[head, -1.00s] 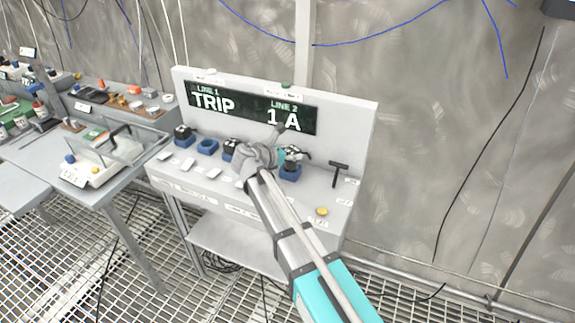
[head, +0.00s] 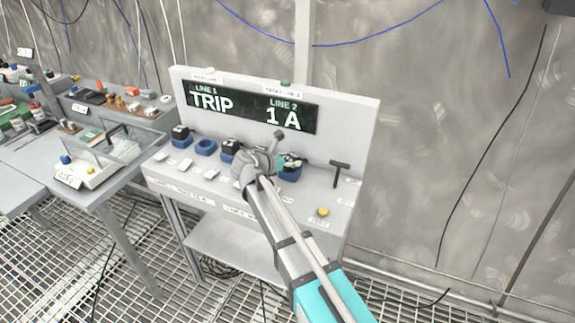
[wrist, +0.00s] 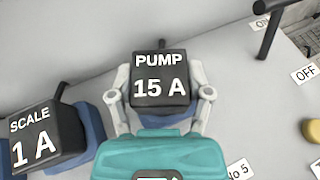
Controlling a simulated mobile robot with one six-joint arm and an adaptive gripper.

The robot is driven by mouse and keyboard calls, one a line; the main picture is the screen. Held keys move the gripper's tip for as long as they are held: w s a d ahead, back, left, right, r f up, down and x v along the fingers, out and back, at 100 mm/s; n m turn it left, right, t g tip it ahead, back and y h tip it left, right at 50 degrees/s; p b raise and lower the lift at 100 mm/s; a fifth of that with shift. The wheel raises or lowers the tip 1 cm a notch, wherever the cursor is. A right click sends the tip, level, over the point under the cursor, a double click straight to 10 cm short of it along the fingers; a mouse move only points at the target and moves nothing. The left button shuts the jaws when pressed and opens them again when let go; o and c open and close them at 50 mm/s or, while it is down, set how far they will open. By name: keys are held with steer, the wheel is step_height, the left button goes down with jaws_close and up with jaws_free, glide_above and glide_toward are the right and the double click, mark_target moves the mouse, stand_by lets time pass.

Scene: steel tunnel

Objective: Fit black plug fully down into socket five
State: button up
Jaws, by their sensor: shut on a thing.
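The black plug (wrist: 160,88), marked PUMP 15 A, sits between the two grey fingers of my gripper (wrist: 161,95), which is shut on it. Below it shows the blue socket (wrist: 165,122), with a "No 5" label (wrist: 239,170) beside it. In the head view my gripper (head: 281,161) is at the rightmost blue socket (head: 291,177), and the plug is low at the top of that socket. The plug looks upright; I cannot tell whether it is fully seated. The fingers and my arm hide part of the joint.
A black SCALE 1 A plug (wrist: 45,138) stands close left in its own blue socket. An empty blue socket (head: 205,148) is farther left. A black T-handle (head: 340,168) and yellow button (head: 322,212) are right. The display (head: 250,107) reads TRIP and 1 A.

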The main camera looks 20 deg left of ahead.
steer(key=shift+f, duration=0.35)
steer(key=o, duration=1.2)
steer(key=shift+r, duration=0.2)
steer(key=shift+s+r, duration=0.1)
steer(key=p+v, duration=0.4)
steer(key=v, duration=0.7)
steer(key=shift+s+a+r+p, duration=0.2)
steer(key=shift+s+p, duration=0.1)
steer(key=shift+s, duration=0.05)
